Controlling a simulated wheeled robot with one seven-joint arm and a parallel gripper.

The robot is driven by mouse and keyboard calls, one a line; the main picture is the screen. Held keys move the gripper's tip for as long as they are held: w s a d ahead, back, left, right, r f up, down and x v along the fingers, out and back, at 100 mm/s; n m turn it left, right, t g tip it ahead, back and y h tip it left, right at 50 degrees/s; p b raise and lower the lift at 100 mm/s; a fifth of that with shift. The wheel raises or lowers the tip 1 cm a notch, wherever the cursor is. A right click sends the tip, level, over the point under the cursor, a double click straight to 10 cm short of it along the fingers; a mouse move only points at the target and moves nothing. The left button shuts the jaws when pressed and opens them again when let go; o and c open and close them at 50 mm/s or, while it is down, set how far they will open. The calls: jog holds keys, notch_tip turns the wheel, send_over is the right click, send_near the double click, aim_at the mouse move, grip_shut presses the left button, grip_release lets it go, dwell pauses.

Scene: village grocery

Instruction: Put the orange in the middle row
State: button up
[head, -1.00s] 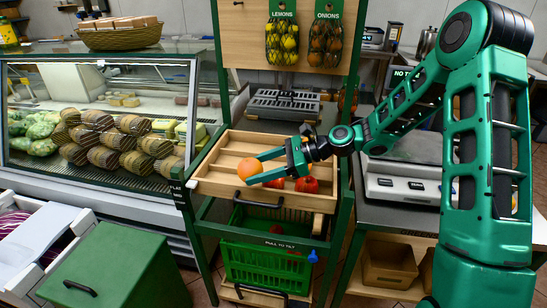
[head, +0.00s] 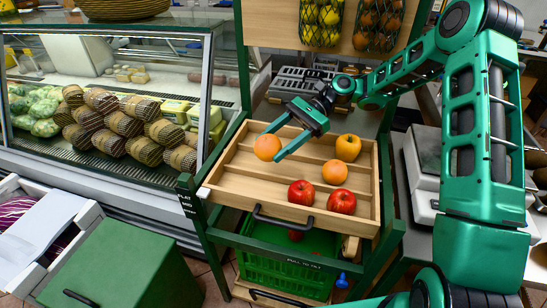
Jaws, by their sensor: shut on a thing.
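My gripper (head: 273,145) is shut on an orange (head: 267,147) at its fingertips. It holds the orange at the left part of a slatted wooden tray (head: 229,193); I cannot tell whether the orange touches the tray. The tray has rows running left to right. A second orange (head: 335,172) lies in the middle row, to the right.
A green crate (head: 285,275) with a red fruit stands below the tray. A glass display case (head: 110,120) is at the left and a green box (head: 120,265) at the front left. Net bags of lemons (head: 322,20) and onions (head: 377,25) hang behind. A scale (head: 422,165) stands at the right.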

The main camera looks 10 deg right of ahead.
send_over(257, 161)
notch_tip(257, 161, down, 6)
jog(key=shift+w+r, duration=0.1)
jog(key=shift+f, duration=2)
jog(key=o, duration=1.2)
jog(key=shift+f, duration=0.1)
jog(key=shift+v, duration=3.85)
jog(key=shift+a, duration=0.1)
